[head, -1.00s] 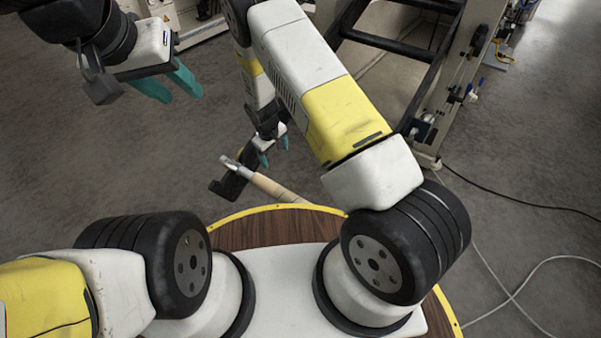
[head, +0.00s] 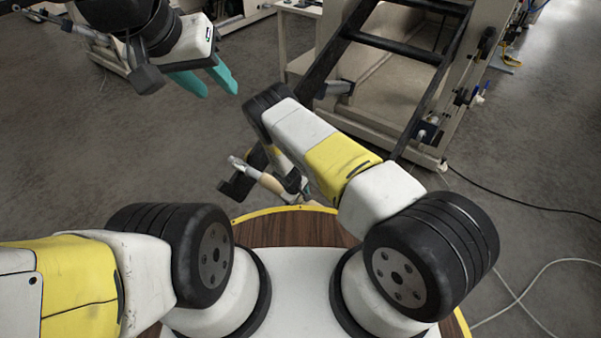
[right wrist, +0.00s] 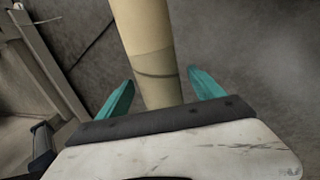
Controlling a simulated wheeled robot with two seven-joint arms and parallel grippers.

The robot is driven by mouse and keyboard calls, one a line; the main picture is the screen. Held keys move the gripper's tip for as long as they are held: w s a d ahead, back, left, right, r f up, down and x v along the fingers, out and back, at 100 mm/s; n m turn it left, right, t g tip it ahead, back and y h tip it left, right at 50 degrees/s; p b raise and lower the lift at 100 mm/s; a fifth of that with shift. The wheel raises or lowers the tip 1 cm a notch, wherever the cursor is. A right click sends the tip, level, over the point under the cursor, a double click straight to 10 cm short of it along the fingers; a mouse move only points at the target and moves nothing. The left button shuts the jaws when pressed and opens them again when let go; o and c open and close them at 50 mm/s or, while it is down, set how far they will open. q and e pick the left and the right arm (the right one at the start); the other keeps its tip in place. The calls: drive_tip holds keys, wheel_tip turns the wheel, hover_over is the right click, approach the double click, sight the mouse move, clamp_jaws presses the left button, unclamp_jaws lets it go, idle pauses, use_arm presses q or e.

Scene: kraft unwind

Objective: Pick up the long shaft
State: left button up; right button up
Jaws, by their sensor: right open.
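The long shaft shows in the head view as a tan rod (head: 270,183) with a silvery end, beyond the round wooden-topped base. Its lower part is hidden behind my right arm. In the right wrist view the tan shaft (right wrist: 150,48) runs between the two teal fingers of my right gripper (right wrist: 161,80), with a visible gap on the right side. That gripper is open; in the head view it is mostly hidden by its own arm. My left gripper (head: 219,93) is open and empty at the upper left, well away from the shaft.
A dark bracket (head: 236,187) stands by the shaft's silvery end. A large beige machine frame with black bars (head: 395,42) stands at the upper right. A cable (head: 530,204) lies on the grey floor at the right. Floor at the left is clear.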

drive_tip(key=shift+w+d+f, duration=0.1)
drive_tip(key=shift+w+f, duration=0.05)
drive_tip(key=shift+f, duration=0.45)
clamp_jaws()
drive_tip(key=shift+w+r, duration=0.15)
drive_tip(key=shift+r, duration=0.1)
